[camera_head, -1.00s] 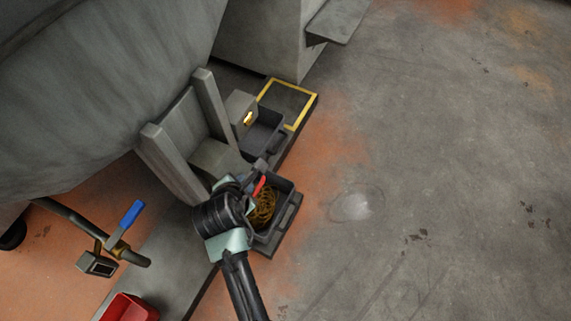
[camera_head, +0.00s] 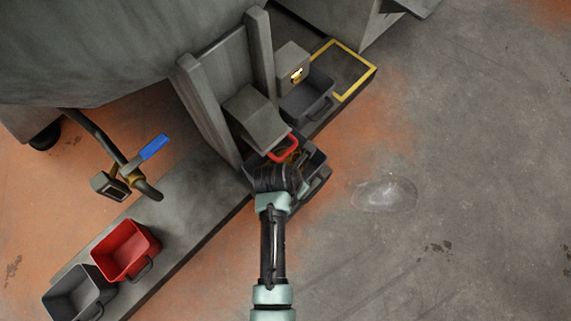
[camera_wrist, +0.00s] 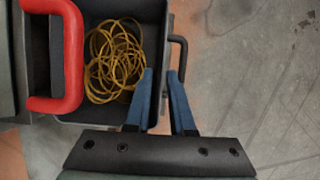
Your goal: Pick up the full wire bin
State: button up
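The full wire bin (camera_wrist: 165,18) is a dark grey box with a loose tangle of yellow-brown wire (camera_wrist: 115,60) inside and a dark handle (camera_wrist: 184,55) on its right side in the wrist view. In the head view the bin (camera_head: 318,160) is partly hidden under my wrist. My gripper (camera_wrist: 162,72) has two blue fingers with a gap between them and nothing clearly gripped. The fingertips show over the bin's lower right side, near its handle. I cannot tell their height above it or whether they touch it.
A red handle (camera_wrist: 72,60) of the grey machine overhangs the bin's left side. An empty dark bin (camera_head: 306,100) stands behind, beside a yellow-outlined pad (camera_head: 345,68). A red bin (camera_head: 125,250) and a grey bin (camera_head: 76,295) stand at lower left. Floor to the right is clear.

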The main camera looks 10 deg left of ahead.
aim_at(311, 168)
jog(key=shift+b+x, duration=2.65)
jog(key=shift+b, duration=0.1)
jog(key=shift+d+r, duration=0.1)
jog(key=shift+d, duration=0.05)
grip_shut()
jog(key=shift+s, duration=0.1)
